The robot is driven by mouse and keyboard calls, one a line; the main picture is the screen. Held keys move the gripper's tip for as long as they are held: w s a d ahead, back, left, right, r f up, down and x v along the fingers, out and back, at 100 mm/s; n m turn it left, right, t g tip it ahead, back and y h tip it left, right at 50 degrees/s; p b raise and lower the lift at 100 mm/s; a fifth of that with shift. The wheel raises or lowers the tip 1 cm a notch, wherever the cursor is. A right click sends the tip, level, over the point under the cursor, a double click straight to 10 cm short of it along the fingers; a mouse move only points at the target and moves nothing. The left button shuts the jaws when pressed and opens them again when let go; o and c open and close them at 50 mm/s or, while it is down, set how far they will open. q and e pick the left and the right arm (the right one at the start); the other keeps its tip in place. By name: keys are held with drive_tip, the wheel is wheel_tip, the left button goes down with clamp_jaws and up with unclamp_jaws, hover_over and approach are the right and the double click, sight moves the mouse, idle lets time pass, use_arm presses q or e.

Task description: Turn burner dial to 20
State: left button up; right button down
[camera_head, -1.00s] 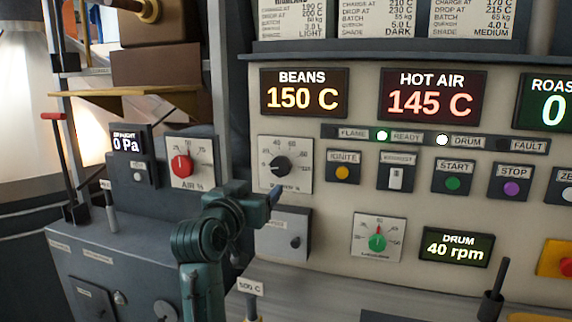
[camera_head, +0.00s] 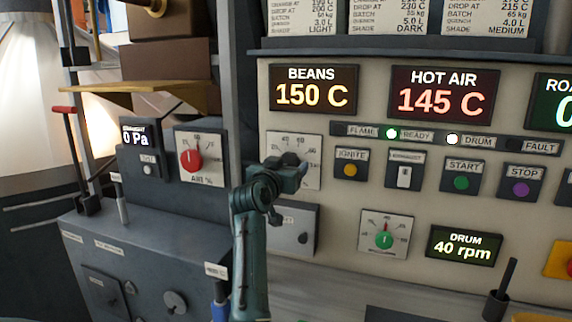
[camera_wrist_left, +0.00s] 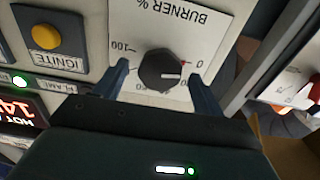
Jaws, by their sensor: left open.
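The black burner dial (camera_head: 291,158) is on a white plate marked BURNER %. In the head view my left gripper (camera_head: 291,174) covers the dial's lower part. In the left wrist view the dial (camera_wrist_left: 161,70) appears upside down, with its white mark pointing right, close to the 0 end of the scale. The exact reading is hard to tell. My left gripper (camera_wrist_left: 158,72) is open, with one blue finger on each side of the dial. A gap shows between the fingers and the knob. My right gripper is not in view.
The yellow IGNITE button (camera_head: 350,170) is just right of the dial plate. The red AIR dial (camera_head: 190,160) is to the left, past a grey upright post (camera_head: 243,90). A shelf edge (camera_head: 400,55) runs above the displays.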

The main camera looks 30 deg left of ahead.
use_arm(q)
drive_tip(key=shift+w, duration=0.2)
drive_tip(key=c, duration=1)
drive_tip(key=shift+o, duration=0.2)
drive_tip(key=m+p, duration=0.1)
drive_tip(key=m, duration=0.3)
drive_tip(key=shift+r+p, duration=0.1)
drive_tip(key=shift+p, duration=0.3)
drive_tip(key=shift+m+p, duration=0.9)
drive_tip(key=shift+m, duration=1.1)
